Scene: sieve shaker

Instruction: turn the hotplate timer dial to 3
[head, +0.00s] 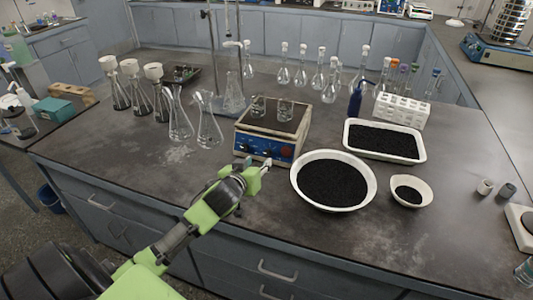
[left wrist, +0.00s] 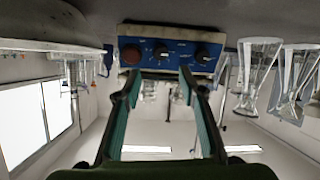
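The hotplate (head: 268,118) stands on the bench with its blue control panel facing me. In the left wrist view, which is upside down, the panel shows a red knob (left wrist: 132,54), a middle dial (left wrist: 162,53) and a black dial (left wrist: 204,56). The labels are too small to read, so I cannot tell which is the timer or its setting. My left gripper (head: 258,168) is open and empty just in front of the panel. In the left wrist view its fingertips (left wrist: 160,74) are spread toward the middle dial, apart from it. My right gripper is out of view.
A round white bowl of black grains (head: 372,184) sits close right of the hotplate, with a rectangular tray (head: 424,153) behind it. Flasks (head: 208,130) stand to the left, and two small beakers (head: 286,108) are on the hotplate. The bench front before the panel is clear.

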